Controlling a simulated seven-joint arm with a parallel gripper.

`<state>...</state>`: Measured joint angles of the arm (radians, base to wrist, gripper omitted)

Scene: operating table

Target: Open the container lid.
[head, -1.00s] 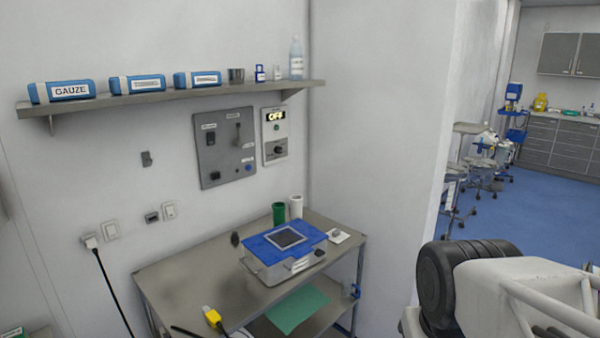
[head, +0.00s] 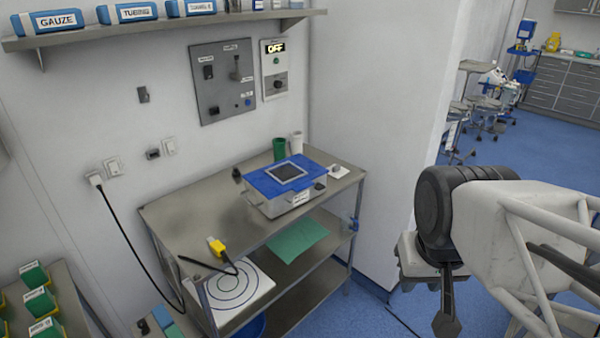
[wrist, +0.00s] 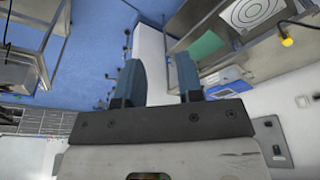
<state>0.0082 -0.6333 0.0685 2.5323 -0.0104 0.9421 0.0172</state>
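The container (head: 280,205) is a grey metal box with a blue lid (head: 262,182) that has a dark framed panel on top. It stands on the top of a steel table, and the lid lies flat on it. In the wrist view part of the blue lid (wrist: 228,75) shows beyond my fingers. My gripper (wrist: 160,82) is open and empty, with its two blue-grey fingers apart. In the head view my gripper (head: 447,325) hangs at the right, well away from the container; its fingers are partly cut off by the lower edge.
The steel table (head: 190,225) has bare top to the container's left. Green (head: 279,148) and white (head: 297,143) cups stand behind the container. A shelf (head: 160,28) runs above.

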